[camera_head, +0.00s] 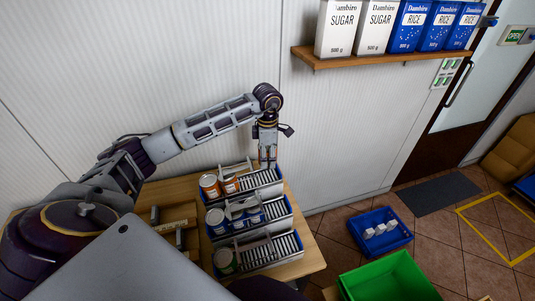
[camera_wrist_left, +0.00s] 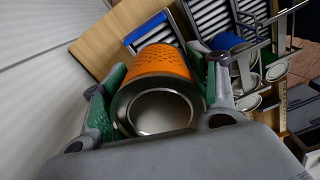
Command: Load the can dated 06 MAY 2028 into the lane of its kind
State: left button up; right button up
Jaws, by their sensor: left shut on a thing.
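My left gripper (camera_head: 267,163) hangs at the far lane's right end. In the left wrist view my left gripper (camera_wrist_left: 163,97) is shut on an orange can (camera_wrist_left: 162,62), whose bare metal end faces the camera. No date on it can be read. Three roller lanes stand on the wooden table: the far lane (camera_head: 262,178) holds orange-labelled cans (camera_head: 229,184), the middle lane (camera_head: 276,211) holds blue-labelled cans (camera_head: 216,221), and the near lane (camera_head: 285,246) holds a green-labelled can (camera_head: 225,261). My right gripper is not in view.
A wooden tray (camera_head: 168,214) with dark items lies left of the lanes. A wall shelf (camera_head: 385,54) with sugar and rice packs is above right. A blue crate (camera_head: 381,233) and a green crate (camera_head: 390,279) stand on the floor right of the table (camera_head: 304,262).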

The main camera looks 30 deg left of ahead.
aim_at(267, 177)
pick_arm(q)
jog(key=shift+f+b, duration=1.75)
jog(key=shift+f, duration=2.05)
jog(key=o, duration=1.3)
jog(key=shift+r, duration=0.1)
jog(key=shift+r, duration=5.95)
jog(key=shift+d+f, duration=0.1)
